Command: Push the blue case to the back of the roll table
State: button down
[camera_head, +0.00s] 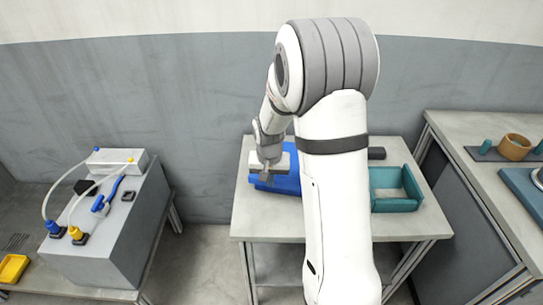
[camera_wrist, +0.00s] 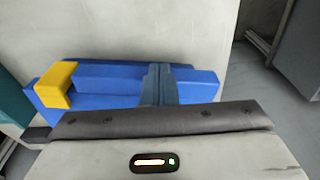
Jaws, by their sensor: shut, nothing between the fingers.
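The blue case (camera_head: 287,183) lies on the roll table (camera_head: 268,222), partly hidden behind my arm and gripper. In the wrist view the case (camera_wrist: 204,86) lies across the picture, with a yellow piece (camera_wrist: 56,86) at its left end. My gripper (camera_head: 267,176) is low at the case, near its left part in the head view. Its fingers are together and empty, and in the wrist view the gripper (camera_wrist: 159,72) overlaps the middle of the case. I cannot tell whether the fingers touch it.
An open teal tray (camera_head: 396,205) and a dark block (camera_head: 376,153) are on the table right of my arm. A grey wall stands behind. A grey bench (camera_head: 455,128) with a brown cup (camera_head: 515,147) is at right; a grey box (camera_head: 110,225) with cables is at left.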

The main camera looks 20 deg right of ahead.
jog(key=shift+w+d+p, duration=0.2)
jog(key=shift+w+d, duration=0.4)
jog(key=shift+w, duration=1)
jog(key=shift+w+d+p, duration=0.2)
jog(key=shift+w+d, duration=0.4)
jog(key=shift+w, duration=0.95)
jog(key=shift+w+d+p, duration=0.2)
jog(key=shift+w+d, duration=0.4)
jog(key=shift+w, duration=1)
jog(key=shift+s+a+b, duration=0.25)
jog(key=shift+s+a, duration=0.05)
jog(key=shift+s, duration=0.45)
jog(key=shift+s+a+b, duration=0.2)
jog(key=shift+s+a, duration=0.05)
jog(key=shift+s, duration=0.45)
jog(key=shift+r, duration=0.1)
jog(key=shift+r+p, duration=1.75)
jog(key=shift+r, duration=1.15)
jog(key=shift+r, duration=0.1)
jog(key=s+a+r+n, duration=0.2)
jog(key=s+a+r, duration=0.2)
jog(key=s+r, duration=0.9)
jog(key=s+a+r+n+t, duration=0.1)
jog(key=s+a+n, duration=0.1)
jog(key=s, duration=1.4)
jog(key=shift+s+y, duration=0.3)
jog(key=shift+s, duration=0.05)
